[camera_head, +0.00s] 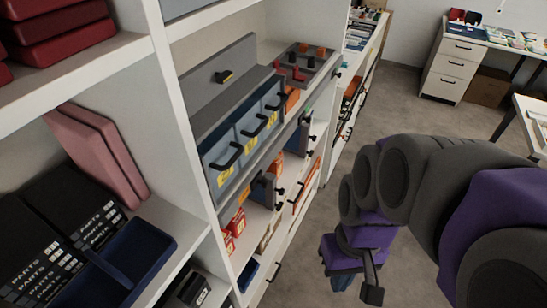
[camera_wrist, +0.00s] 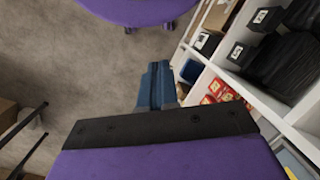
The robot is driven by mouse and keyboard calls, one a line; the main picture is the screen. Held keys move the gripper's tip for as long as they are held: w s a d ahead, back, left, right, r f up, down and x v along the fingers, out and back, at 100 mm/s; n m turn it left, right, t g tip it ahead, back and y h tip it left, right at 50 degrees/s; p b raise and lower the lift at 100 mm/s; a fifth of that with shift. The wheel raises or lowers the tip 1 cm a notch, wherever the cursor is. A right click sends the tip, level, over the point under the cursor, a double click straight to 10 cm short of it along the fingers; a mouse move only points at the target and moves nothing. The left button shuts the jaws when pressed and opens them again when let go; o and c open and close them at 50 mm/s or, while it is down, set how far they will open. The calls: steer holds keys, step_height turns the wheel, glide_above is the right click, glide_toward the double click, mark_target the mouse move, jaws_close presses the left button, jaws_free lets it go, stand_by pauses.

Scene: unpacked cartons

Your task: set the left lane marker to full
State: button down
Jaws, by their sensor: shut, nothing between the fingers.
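A small black-and-yellow piece (camera_head: 223,76) sits on an upright grey panel (camera_head: 238,58) on the middle shelf in the head view. It may be a lane marker, but no left or full label is readable. Below the panel are grey-blue bins (camera_head: 222,159) with black handles and yellow tags. My gripper (camera_head: 342,281) hangs low over the floor, to the right of the shelves and well apart from them. In the wrist view my gripper (camera_wrist: 154,78) points over the floor, with its blue fingers together and empty.
Red cartons (camera_head: 232,230), dark boxes and a blue tray (camera_head: 118,262) fill nearby shelves. A white drawer unit (camera_head: 455,62) and a desk stand at the back right. Open grey floor (camera_head: 400,115) lies between. The wrist view shows shelf edges (camera_wrist: 240,85) close on the right.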

mark_target(261, 182)
steer(key=w+a+r+n+y+p, duration=0.1)
steer(key=w+n, duration=0.4)
steer(key=w, duration=1.2)
steer(key=w+a+r+n+y+p, duration=0.1)
steer(key=w+n+y+p, duration=0.2)
steer(key=w, duration=1.4)
steer(key=n+y, duration=0.2)
steer(key=shift+y, duration=0.4)
steer(key=s+a+f+b, duration=0.2)
steer(key=s+a+f, duration=0.2)
steer(key=a+f, duration=0.3)
steer(key=shift+s+a, duration=0.25)
steer(key=shift+a, duration=0.6)
